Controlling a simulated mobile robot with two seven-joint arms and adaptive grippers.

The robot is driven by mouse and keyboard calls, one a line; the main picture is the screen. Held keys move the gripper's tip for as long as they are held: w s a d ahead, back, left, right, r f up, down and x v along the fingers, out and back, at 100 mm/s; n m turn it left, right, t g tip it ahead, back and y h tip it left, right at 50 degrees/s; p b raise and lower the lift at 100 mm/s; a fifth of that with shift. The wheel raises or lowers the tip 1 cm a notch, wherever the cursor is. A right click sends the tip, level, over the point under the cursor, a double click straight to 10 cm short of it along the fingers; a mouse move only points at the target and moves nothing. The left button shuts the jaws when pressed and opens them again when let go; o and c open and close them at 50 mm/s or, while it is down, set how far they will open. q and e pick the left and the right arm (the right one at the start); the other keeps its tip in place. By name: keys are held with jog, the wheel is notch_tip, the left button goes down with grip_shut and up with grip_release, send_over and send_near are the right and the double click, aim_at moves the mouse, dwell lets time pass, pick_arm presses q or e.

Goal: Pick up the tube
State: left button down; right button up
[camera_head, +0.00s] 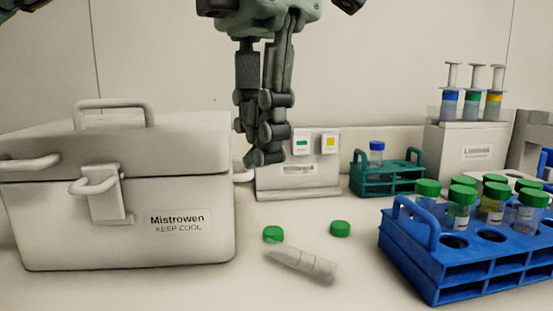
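A clear whitish tube (303,263) lies on its side on the white bench, its left end farther back than its right. A green cap (272,234) is by its left end; I cannot tell whether they touch. A second green cap (340,229) lies apart, behind and to the right. My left gripper (264,157) hangs pointing down, high above the bench and behind the tube, apart from it. Its fingers overlap in this view, so its opening is unclear. Nothing shows held in it. My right gripper is not in view.
A white cooler box (190,246) stands at left. A blue rack (408,265) with several green-capped tubes stands at right. Behind are a green rack (372,187) with a blue-capped tube, a small white stand (297,180) and a syringe holder (447,140).

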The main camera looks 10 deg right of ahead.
pick_arm(q)
jog(key=shift+c, duration=2.3)
grip_release()
